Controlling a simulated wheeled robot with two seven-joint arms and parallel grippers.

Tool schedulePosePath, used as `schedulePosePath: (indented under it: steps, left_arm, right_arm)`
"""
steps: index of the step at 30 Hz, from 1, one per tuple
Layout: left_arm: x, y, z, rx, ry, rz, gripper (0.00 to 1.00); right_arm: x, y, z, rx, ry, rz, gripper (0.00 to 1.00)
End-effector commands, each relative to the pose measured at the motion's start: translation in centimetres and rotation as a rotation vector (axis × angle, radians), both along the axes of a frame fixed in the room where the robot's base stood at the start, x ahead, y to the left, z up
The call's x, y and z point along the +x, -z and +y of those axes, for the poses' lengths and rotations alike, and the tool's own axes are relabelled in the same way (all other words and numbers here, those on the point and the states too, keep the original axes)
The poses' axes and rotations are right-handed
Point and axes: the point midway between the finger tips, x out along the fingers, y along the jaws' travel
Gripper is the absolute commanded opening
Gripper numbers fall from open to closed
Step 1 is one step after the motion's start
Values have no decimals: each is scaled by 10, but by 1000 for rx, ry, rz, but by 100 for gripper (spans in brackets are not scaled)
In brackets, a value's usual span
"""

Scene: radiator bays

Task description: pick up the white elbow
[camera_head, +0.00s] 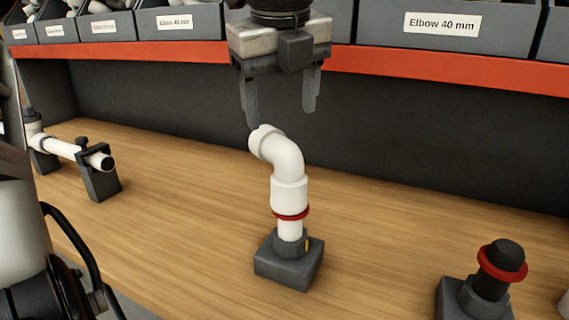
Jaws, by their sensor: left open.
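The white elbow (280,165) stands on a short white pipe in a dark grey block (288,261) on the wooden bench. A red ring (290,214) circles its lower end, and its upper mouth points to the upper left. My left gripper (281,112) hangs above the elbow with its fingers pointing down. The fingers are open and spread, with nothing between them. The fingertips look a little above or behind the elbow's top; the exact depth is hard to tell. My right gripper is not in view.
A red-edged shelf (420,66) with labelled grey bins (440,22) runs behind. A white pipe (62,148) rests in a dark holder (98,180) at left. A dark fitting with a red ring (502,262) stands at lower right. Bare bench (190,205) lies between.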

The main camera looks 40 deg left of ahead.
Motion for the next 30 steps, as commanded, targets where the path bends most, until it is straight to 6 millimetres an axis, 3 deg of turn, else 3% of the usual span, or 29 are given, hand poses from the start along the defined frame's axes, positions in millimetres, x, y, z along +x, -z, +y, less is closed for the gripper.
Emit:
schedulePosePath:
  steps: [3,11,21,29,30]
  left_arm:
    - [4,21,4,-2,1,3,67]
    - [8,39,8,-3,1,1,67]
    - [13,82,17,-2,0,2,67]
    - [14,85,18,0,-2,-3,67]
    - [14,85,18,0,-2,-3,59]
  right_arm:
    - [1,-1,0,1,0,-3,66]
    - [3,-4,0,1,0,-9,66]
    - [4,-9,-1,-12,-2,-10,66]
    - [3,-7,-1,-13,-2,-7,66]
    - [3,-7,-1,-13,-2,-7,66]
